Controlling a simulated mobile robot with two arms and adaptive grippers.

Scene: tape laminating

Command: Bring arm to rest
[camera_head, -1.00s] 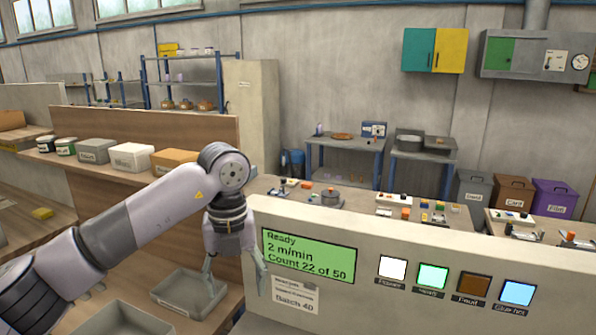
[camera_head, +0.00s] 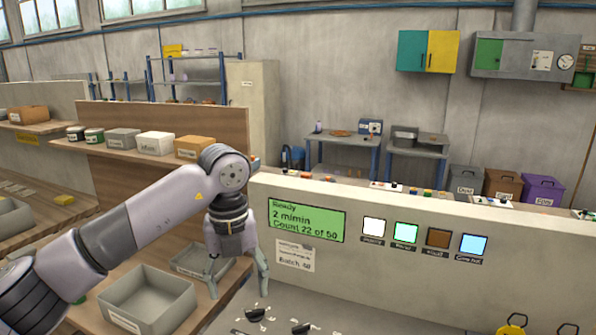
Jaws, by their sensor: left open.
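My left arm reaches in from the left of the head view. Its gripper (camera_head: 238,279) points down with its two fingers spread apart and nothing between them. It hangs in front of the grey panel wall (camera_head: 455,275), left of the printed batch label and above the lower work surface. A grey tray (camera_head: 190,259) lies behind and to the left of the fingers. My right gripper does not show.
The panel wall carries a green display (camera_head: 306,219) and several lit buttons. A larger grey bin (camera_head: 148,300) stands at lower left. Small black parts (camera_head: 256,315) lie on the surface below the gripper. Labelled boxes (camera_head: 155,143) line the shelf behind my arm.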

